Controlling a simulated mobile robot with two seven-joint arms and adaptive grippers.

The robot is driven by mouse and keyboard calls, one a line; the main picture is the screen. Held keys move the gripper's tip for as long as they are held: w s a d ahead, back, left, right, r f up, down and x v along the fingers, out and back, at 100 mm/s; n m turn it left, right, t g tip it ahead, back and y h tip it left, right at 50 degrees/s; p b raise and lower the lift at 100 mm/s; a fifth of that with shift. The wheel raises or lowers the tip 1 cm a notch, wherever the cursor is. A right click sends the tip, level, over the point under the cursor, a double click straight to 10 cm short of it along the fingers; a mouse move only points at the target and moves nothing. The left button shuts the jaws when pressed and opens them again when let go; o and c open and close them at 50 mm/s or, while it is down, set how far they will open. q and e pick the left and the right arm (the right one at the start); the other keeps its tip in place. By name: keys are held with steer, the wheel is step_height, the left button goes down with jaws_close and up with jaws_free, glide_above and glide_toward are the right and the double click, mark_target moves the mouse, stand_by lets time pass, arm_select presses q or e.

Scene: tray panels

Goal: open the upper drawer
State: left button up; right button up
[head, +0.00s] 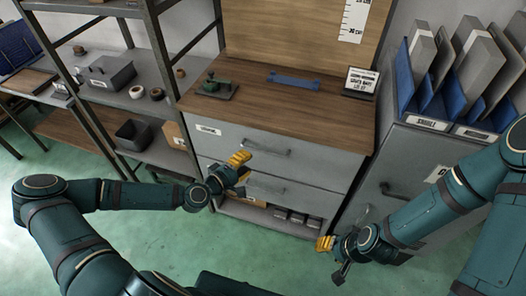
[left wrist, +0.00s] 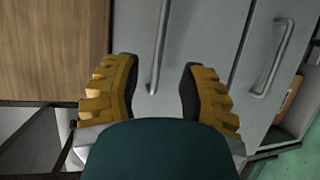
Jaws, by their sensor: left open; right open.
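The upper drawer (head: 310,158) is the grey front just under the wooden top of the cabinet, and it looks shut. Its bar handle (head: 268,149) is grey and lies level across the front. My left gripper (head: 240,160), with yellow fingers, is open in front of the drawer, near the left end of the handle. In the left wrist view the handle (left wrist: 158,50) shows between the two open fingers, beyond their tips; I see no contact. My right gripper (head: 327,244) is low in front of the cabinet's right side, away from the handle; its finger gap is hard to see.
The lower drawer (head: 310,194) has a similar handle (head: 265,188), and an open shelf with grey boxes (head: 290,216) lies below. A shelf rack (head: 165,72) stands left, a grey cabinet (head: 395,160) right.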

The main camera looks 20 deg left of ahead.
mark_target(263, 151)
arm_select(q)
steer(key=x, duration=0.8)
steer(key=shift+w+d+b, duration=0.15)
steer(key=shift+w+b, duration=0.1)
steer(key=shift+b, duration=0.1)
steer(key=shift+c, duration=0.4)
jaws_close()
